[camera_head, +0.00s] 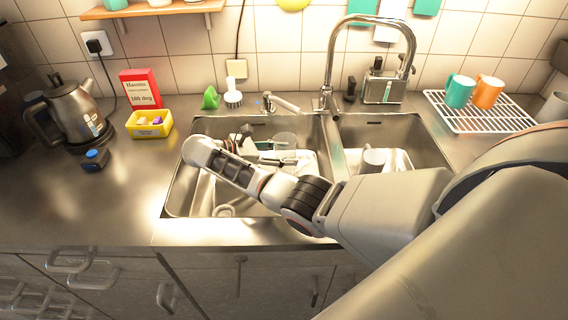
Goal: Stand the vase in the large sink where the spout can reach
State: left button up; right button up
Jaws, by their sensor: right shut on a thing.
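My right gripper (226,166) reaches in from the right over the large left sink (178,192). My left gripper is not in view.
Dishes and a clear glass (285,140) sit at the back of the large sink. A pale mug (373,160) is in the small right sink (425,150). A kettle (75,112) and yellow tub (149,124) stand left. Cups stand on a rack (480,121) at right.

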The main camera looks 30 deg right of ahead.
notch_tip(320, 180, down, 3)
jog(key=shift+r+b, duration=0.1)
jog(key=shift+b, duration=0.45)
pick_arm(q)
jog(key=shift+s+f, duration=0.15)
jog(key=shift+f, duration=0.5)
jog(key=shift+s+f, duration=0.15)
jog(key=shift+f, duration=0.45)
pick_arm(e)
jog(key=o, duration=1.2)
